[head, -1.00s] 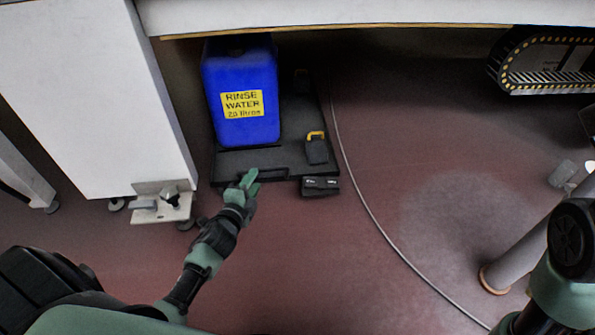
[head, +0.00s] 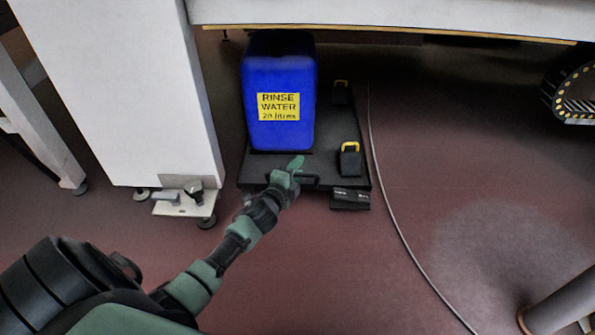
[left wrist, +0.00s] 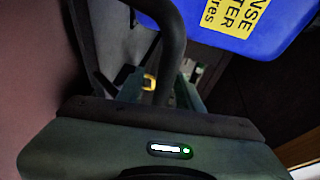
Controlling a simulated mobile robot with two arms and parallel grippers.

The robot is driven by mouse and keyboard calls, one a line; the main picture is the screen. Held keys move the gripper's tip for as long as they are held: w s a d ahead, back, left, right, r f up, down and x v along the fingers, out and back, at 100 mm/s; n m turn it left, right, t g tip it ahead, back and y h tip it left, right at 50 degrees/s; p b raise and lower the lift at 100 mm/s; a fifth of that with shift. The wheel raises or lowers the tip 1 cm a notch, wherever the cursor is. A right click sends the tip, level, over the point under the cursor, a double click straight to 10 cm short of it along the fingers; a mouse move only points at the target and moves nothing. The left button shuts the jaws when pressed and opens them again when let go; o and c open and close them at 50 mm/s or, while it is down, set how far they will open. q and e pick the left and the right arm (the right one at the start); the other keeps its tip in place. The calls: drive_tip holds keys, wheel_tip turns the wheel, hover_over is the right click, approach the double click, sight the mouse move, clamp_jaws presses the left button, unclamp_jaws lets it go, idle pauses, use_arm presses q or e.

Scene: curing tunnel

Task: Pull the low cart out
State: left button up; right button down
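The low cart (head: 332,122) is a flat black platform under the table, carrying a blue rinse-water can (head: 279,85). Its dark bar handle (head: 305,179) is at the front edge. My left gripper (head: 291,174) is at this handle. In the left wrist view, the thick dark handle bar (left wrist: 168,35) runs down between my two green fingers (left wrist: 160,95). A gap shows beside the bar, so the fingers look apart around it. The contact is partly hidden by the gripper body. My right gripper is not in view.
Black blocks with yellow grips, one near (head: 350,163) and one farther back (head: 341,92), are at the cart's right. A black box (head: 350,199) is at its front right corner. A white cabinet (head: 120,95) stands left, a cable (head: 392,215) lies right. Floor in front is clear.

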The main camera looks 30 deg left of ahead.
use_arm(q)
clamp_jaws()
idle(1.4)
